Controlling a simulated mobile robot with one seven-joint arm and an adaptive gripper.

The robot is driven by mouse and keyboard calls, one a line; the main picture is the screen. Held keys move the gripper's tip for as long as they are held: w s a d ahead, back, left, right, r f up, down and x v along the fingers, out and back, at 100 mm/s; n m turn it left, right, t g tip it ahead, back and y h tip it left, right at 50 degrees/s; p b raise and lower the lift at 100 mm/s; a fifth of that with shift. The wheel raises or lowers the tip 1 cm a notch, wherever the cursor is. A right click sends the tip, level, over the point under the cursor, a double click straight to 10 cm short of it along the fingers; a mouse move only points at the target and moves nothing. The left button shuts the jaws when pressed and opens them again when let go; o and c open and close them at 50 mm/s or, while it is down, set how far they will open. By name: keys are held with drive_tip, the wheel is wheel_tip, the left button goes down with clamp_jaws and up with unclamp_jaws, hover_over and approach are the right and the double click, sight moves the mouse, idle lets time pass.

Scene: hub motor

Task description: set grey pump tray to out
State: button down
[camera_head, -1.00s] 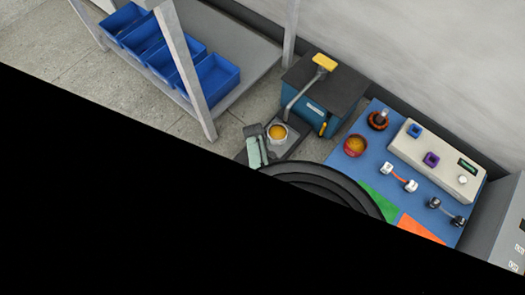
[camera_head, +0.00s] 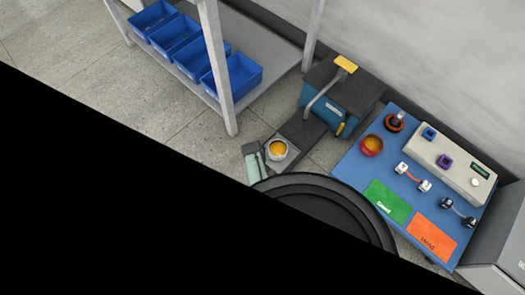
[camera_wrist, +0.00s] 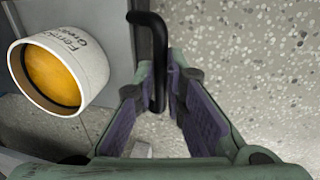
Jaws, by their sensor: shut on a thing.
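The blue pump box (camera_head: 331,105) has a dark top and a yellow-tipped lever (camera_head: 346,65). The grey pump tray (camera_head: 291,162) sticks out from it toward the lower left, with a dark stretch (camera_head: 305,130) between cup and box. A white cup (camera_head: 277,150) with amber contents stands on the tray; its lettered side shows in the wrist view (camera_wrist: 88,60). My pale green gripper (camera_head: 253,165) is at the tray's outer end. In the wrist view my gripper (camera_wrist: 160,78) is shut on the tray's black hooked handle (camera_wrist: 152,22).
A shelf with blue bins (camera_head: 235,75) stands behind at upper left. Black covers the lower left.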

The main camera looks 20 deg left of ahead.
drive_tip(key=shift+s, duration=0.3)
drive_tip(key=c, duration=1.7)
unclamp_jaws()
drive_tip(key=shift+a, duration=0.1)
drive_tip(key=shift+o, duration=0.2)
drive_tip(key=shift+w, duration=0.1)
wheel_tip(320, 180, up, 10)
